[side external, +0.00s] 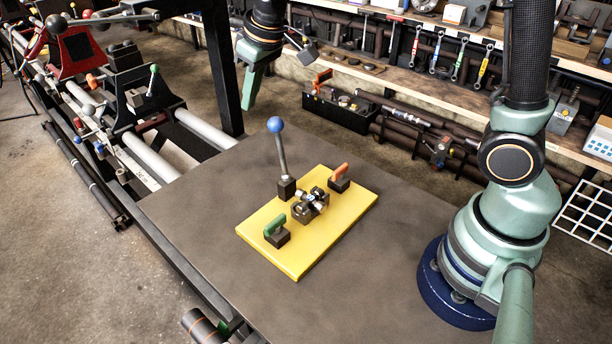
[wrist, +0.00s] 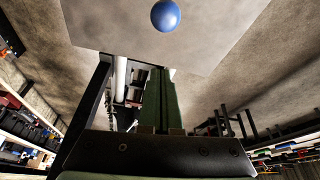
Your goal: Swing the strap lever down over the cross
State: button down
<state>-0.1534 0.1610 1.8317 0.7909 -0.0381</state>
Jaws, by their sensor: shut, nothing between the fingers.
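The strap lever (side external: 281,155) is a grey rod with a blue ball knob (side external: 275,125). It stands nearly upright from a dark block on the yellow plate, its top leaning slightly left. The metal cross (side external: 316,197) sits in a dark holder on the plate, to the right of the lever's foot, with nothing over it. My gripper (side external: 246,105) is shut and empty in the air, above and left of the knob in the side view, apart from it. In the wrist view the shut green fingers (wrist: 161,72) point up towards the blue knob (wrist: 165,15); the cross is not visible there.
The yellow plate (side external: 310,255) carries a green handle (side external: 275,230) at front left and an orange handle (side external: 340,176) at back right. A dark post (side external: 222,70) stands near the gripper. The brown table (side external: 200,210) around the plate is clear.

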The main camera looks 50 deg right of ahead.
aim_at(279, 147)
jog(key=shift+s+d+f, duration=0.15)
jog(key=shift+s+f, duration=0.45)
jog(key=shift+s, duration=0.2)
jog(key=shift+s+d+f, duration=0.15)
jog(key=shift+s+f, duration=0.4)
jog(key=shift+s, duration=0.2)
jog(key=shift+s, duration=0.1)
